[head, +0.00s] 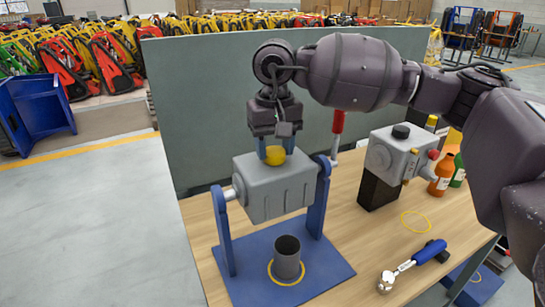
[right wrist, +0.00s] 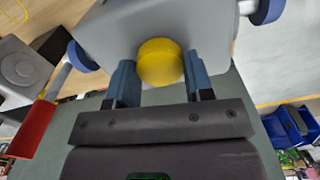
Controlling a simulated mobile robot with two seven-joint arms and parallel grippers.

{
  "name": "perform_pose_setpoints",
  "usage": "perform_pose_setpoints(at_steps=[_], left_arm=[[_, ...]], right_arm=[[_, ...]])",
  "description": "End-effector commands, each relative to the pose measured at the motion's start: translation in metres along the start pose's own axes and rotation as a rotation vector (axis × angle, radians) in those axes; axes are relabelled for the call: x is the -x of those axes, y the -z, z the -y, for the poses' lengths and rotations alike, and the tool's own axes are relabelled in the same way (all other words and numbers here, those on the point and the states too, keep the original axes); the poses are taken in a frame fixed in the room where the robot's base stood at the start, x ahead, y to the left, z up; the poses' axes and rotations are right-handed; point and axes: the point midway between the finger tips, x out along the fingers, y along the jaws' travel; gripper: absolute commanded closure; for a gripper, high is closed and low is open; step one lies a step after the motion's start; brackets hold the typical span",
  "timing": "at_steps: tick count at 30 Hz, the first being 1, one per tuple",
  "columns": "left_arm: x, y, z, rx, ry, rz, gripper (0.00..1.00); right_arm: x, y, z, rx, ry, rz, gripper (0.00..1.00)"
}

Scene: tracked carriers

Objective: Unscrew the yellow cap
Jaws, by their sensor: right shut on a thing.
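The yellow cap (head: 275,155) sits on top of a grey box-shaped housing (head: 275,190), which hangs between two blue uprights on a blue base plate. My right gripper (head: 275,148) comes down from above and is shut on the yellow cap. In the right wrist view the yellow cap (right wrist: 160,62) shows between the two blue fingers (right wrist: 158,82), with the grey housing (right wrist: 105,30) behind it. The cap's threads are hidden. My left gripper is not in view.
A grey open cylinder (head: 287,258) stands on the base plate (head: 325,278) below the housing. A red handle (head: 337,122) rises at the housing's right. A grey box with knobs (head: 393,152), bottles (head: 441,175) and a blue-handled ratchet (head: 412,265) are on the table to the right. A grey panel (head: 200,100) stands behind.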

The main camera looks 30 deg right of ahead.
Motion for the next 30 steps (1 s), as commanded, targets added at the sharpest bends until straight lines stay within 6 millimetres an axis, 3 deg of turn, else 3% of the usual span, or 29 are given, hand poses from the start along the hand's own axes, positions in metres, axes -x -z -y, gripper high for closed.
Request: perform_pose_setpoints(at_steps=[1, 15, 26, 27, 30], left_arm=[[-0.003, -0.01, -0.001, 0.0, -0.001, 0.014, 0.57], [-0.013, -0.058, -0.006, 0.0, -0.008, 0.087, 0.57], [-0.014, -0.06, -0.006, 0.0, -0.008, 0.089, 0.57], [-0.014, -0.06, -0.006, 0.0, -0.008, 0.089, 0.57], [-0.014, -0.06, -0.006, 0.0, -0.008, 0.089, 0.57]], right_arm=[[-0.007, 0.001, 0.0, 0.05, -0.001, 0.008, 0.7], [-0.007, 0.001, 0.0, 0.541, 0.0, 0.009, 0.7], [-0.002, 0.0, 0.0, 0.604, 0.0, 0.003, 0.7], [-0.002, 0.0, 0.0, 0.604, 0.0, 0.003, 0.46], [-0.001, 0.0, 0.0, 0.603, 0.0, 0.003, 0.31]])
